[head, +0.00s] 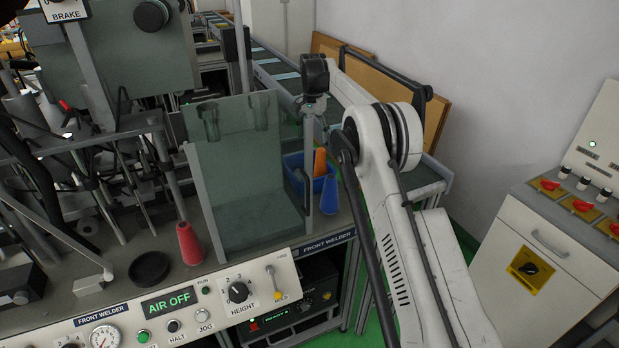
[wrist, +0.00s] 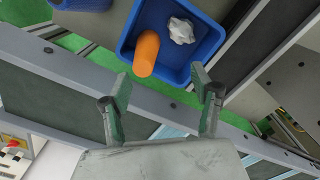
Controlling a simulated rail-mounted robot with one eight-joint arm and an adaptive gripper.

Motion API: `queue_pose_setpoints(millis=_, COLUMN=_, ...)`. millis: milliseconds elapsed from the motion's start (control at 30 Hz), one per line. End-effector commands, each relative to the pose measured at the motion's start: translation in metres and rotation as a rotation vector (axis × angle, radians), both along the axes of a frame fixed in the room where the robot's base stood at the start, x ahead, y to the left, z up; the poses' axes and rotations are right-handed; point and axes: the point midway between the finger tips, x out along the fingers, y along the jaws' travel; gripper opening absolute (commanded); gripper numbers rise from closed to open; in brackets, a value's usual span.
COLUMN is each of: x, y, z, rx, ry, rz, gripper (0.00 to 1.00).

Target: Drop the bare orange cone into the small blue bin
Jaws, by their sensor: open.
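The orange cone (wrist: 147,52) is inside the small blue bin (wrist: 208,47) in the wrist view, close to the wall nearest my gripper. In the head view the cone (head: 320,160) rises above the bin (head: 294,166), partly seen past the clear guard. I cannot tell whether its base rests flat on the bin floor. A crumpled white piece (wrist: 181,30) lies beside it in the bin. My gripper (wrist: 161,77) is open and empty, its fingers apart from the cone and just short of the bin in the picture. In the head view the fingers are hard to make out.
A blue cone (head: 329,196) stands in front of the bin, and a red cone (head: 190,244) stands left of the clear guard (head: 245,180). A round black dish (head: 149,268) sits by the control panel. A conveyor (head: 275,68) runs behind.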

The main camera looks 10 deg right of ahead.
Motion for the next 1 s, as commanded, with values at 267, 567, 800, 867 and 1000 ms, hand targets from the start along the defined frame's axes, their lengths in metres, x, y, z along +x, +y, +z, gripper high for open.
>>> queue_pose_setpoints(millis=267, x=0.0, y=0.0, z=0.048, rx=0.0, ry=0.0, rz=0.0, gripper=0.6)
queue_pose_setpoints(millis=567, x=0.0, y=0.0, z=0.062, rx=0.0, ry=0.0, rz=0.0, gripper=0.6)
queue_pose_setpoints(millis=800, x=-0.001, y=0.0, z=0.065, rx=0.0, ry=-0.002, rz=0.002, gripper=0.6)
queue_pose_setpoints(millis=867, x=-0.003, y=0.0, z=0.071, rx=0.0, ry=-0.008, rz=0.007, gripper=0.6)
queue_pose_setpoints(millis=1000, x=-0.014, y=0.0, z=0.096, rx=0.0, ry=-0.032, rz=0.033, gripper=0.6)
